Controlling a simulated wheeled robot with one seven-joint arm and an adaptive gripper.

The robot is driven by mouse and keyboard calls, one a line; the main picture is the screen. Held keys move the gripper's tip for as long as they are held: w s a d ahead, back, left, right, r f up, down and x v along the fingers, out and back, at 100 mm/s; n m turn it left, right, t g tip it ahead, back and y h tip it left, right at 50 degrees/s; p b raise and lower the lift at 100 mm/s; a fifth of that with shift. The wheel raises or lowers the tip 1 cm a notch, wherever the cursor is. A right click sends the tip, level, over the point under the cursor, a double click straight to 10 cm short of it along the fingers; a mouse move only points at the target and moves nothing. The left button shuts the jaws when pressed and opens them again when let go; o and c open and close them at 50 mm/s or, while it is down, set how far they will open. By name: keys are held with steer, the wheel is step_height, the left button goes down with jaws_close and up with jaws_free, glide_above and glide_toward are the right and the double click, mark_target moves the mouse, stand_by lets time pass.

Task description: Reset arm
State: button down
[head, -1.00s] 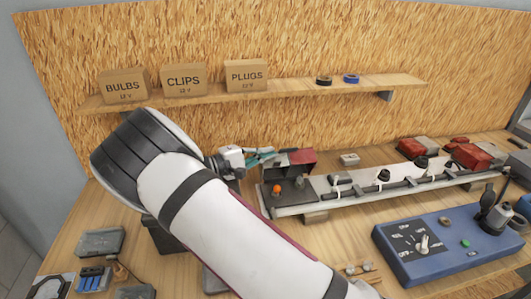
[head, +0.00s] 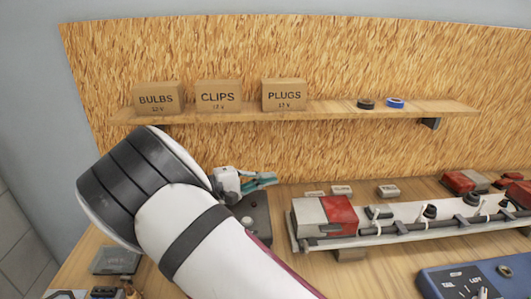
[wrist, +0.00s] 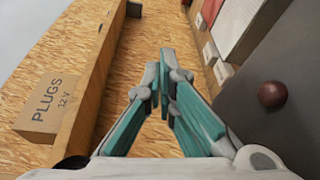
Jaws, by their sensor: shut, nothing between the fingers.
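My gripper (head: 264,181) is at the middle of the head view, in the air in front of the chipboard wall and below the shelf. In the wrist view its teal-padded fingers (wrist: 163,88) come together at the tips, shut with nothing between them. The fingers touch no object that I can see. My white and black arm fills the lower left of the head view and hides part of the bench.
A shelf (head: 330,109) carries the BULBS (head: 158,99), CLIPS (head: 218,96) and PLUGS (head: 284,95) boxes. A dark box (head: 256,218) stands below my gripper. A red and white lamp (head: 325,214) sits on the pale rail (head: 408,214) to the right.

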steer(key=s+d+r+m+g+y, duration=0.2)
steer(key=s+d+r+g+y, duration=0.15)
steer(key=s+d, duration=0.3)
steer(key=s+d+r+m+g+y, duration=0.1)
steer(key=s+d+r+g+y, duration=0.1)
steer(key=s+d+r+y, duration=0.45)
steer(key=s+r+m+t+y, duration=0.1)
steer(key=s+r+t+y, duration=0.1)
steer(key=s, duration=0.8)
steer(key=s+r+m+t+y, duration=0.1)
steer(key=s+r+t+y, duration=0.1)
steer(key=s, duration=0.8)
steer(key=shift+d+r+m+t+y, duration=0.3)
steer(key=shift+d+t+y, duration=0.15)
steer(key=shift+t+y, duration=0.6)
